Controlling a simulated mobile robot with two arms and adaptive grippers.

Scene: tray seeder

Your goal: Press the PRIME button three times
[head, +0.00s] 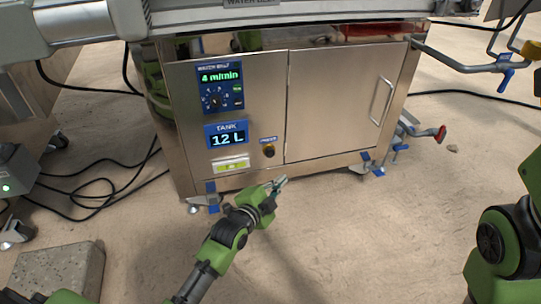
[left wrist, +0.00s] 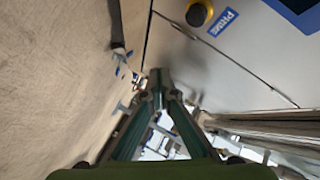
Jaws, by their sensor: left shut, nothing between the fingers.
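The PRIME button (head: 268,151) is a dark round knob on a yellow ring, on the front of the steel cabinet (head: 330,105), under a small blue label. In the left wrist view the button (left wrist: 197,14) is at the top, beside its blue PRIME label (left wrist: 223,22). My left gripper (head: 279,182) is shut and empty, below the button in the head view and apart from it. In the left wrist view its fingertips (left wrist: 158,80) meet in the middle, below the button. My right gripper is out of view; only part of my right arm shows.
A tank display (head: 227,138) reads 12 L, below a belt panel (head: 220,88) reading 4 m/min. The cabinet door has a handle (head: 382,101). Casters and a red-tipped lever (head: 440,133) stick out low. A stone block (head: 58,268) lies front left; floor at centre right is clear.

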